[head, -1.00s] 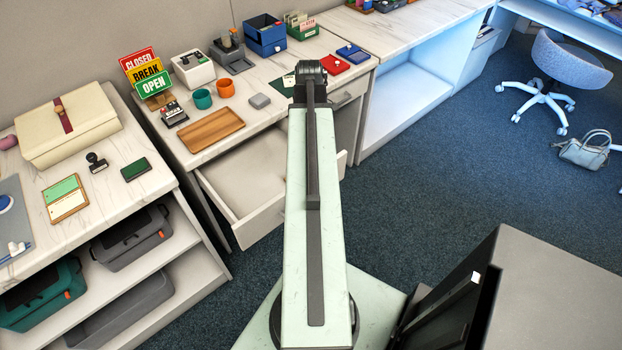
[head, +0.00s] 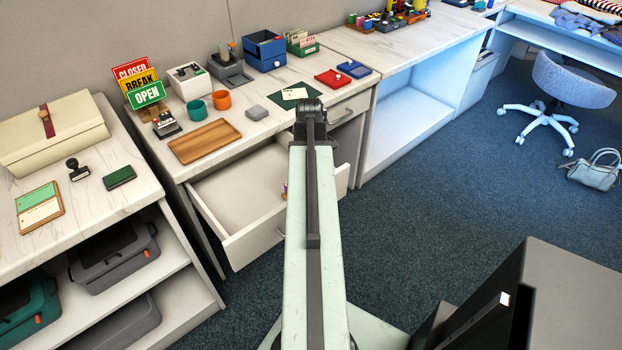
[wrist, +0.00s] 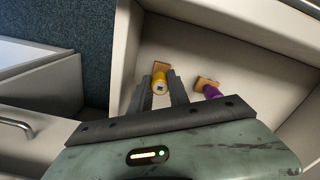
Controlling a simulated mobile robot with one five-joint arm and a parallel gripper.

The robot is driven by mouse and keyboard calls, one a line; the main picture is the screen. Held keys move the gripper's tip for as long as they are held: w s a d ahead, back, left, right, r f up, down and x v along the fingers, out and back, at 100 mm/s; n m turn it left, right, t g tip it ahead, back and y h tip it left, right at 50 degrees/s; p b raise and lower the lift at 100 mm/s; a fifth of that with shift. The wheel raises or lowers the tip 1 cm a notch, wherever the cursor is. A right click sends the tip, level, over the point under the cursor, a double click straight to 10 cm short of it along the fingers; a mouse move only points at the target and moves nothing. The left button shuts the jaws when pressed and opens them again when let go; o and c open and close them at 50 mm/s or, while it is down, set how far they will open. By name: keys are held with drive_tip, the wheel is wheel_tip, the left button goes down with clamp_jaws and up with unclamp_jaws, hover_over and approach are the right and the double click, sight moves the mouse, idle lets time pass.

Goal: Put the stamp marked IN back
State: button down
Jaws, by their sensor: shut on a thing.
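In the wrist view, my gripper (wrist: 158,80) is shut on a stamp with a yellow handle and a wooden base (wrist: 160,67). The handle's top, with a small dark mark I cannot read, faces the camera. The held stamp is over or in the open white drawer (head: 262,240); its height above the drawer floor is unclear. A second stamp with a purple handle (wrist: 211,91) and a wooden base lies in the drawer, just right of my gripper. A purple bit also shows in the head view (head: 285,188). In the head view my arm hides the gripper.
The desk above the drawer holds a wooden tray (head: 205,140), teal and orange cups (head: 222,100), a dark green mat (head: 283,103) and red and blue pads. A black stamp (head: 77,169) stands on the left counter beside a green pad (head: 119,177).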

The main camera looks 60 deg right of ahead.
drive_tip(key=shift+f, duration=0.2)
drive_tip(key=c, duration=1.3)
unclamp_jaws()
drive_tip(key=shift+r, duration=0.1)
drive_tip(key=shift+o, duration=0.2)
wheel_tip(320, 180, up, 12)
drive_tip(key=p, duration=1.2)
drive_tip(key=shift+r+p, duration=0.25)
drive_tip(key=shift+p, duration=0.05)
drive_tip(key=shift+f, duration=0.1)
